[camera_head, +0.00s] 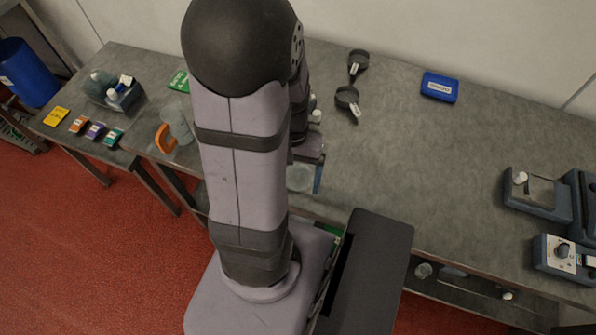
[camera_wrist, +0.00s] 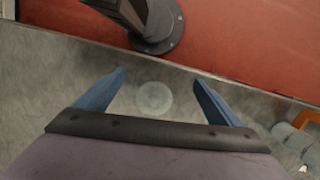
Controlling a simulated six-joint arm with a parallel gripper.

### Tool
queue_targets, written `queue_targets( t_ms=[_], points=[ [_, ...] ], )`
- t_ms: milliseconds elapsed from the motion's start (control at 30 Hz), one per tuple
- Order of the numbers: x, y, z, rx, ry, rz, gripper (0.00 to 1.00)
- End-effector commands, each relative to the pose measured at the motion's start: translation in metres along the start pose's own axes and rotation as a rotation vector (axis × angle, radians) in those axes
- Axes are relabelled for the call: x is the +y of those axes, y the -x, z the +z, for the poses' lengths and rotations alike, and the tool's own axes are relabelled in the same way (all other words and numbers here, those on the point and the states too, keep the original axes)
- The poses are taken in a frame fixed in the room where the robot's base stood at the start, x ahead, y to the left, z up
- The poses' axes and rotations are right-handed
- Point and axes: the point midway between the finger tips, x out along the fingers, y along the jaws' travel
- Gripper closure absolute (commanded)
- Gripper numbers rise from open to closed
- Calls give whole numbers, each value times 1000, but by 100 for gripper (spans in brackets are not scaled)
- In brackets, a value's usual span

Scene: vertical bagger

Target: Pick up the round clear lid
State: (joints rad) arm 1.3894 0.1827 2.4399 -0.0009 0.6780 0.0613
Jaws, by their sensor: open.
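The round clear lid (camera_head: 300,178) lies flat on the grey table, partly hidden by my arm in the head view. In the wrist view the lid (camera_wrist: 154,98) is a pale translucent disc between my two blue fingers and a little below them. My gripper (camera_wrist: 158,80) is open, with one finger on each side of the lid in the picture and nothing held. In the head view only part of my gripper (camera_head: 318,178) shows, beside the lid.
Two black scoops (camera_head: 348,100) and a blue box (camera_head: 439,87) lie toward the back. Grey machines (camera_head: 540,193) stand at the right. The table's middle right is clear. The front table edge is near the lid.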

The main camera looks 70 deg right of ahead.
Motion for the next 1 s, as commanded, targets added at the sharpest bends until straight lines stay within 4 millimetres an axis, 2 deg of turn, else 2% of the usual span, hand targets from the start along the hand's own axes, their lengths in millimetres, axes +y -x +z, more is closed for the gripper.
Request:
queue_targets(
  t_ms=[33, 133, 300, 567, 767, 1000],
  points=[
    [9, 4, -10, 11, -79, -7, 12],
    [5, 5, -33, 68, -182, -13, 12],
    [4, 12, -55, 134, -346, -33, 12],
    [3, 13, -60, 155, -504, -51, 12],
    [3, 10, -60, 152, -513, -50, 12],
    [3, -6, -62, 149, -512, -50, 12]
  ],
)
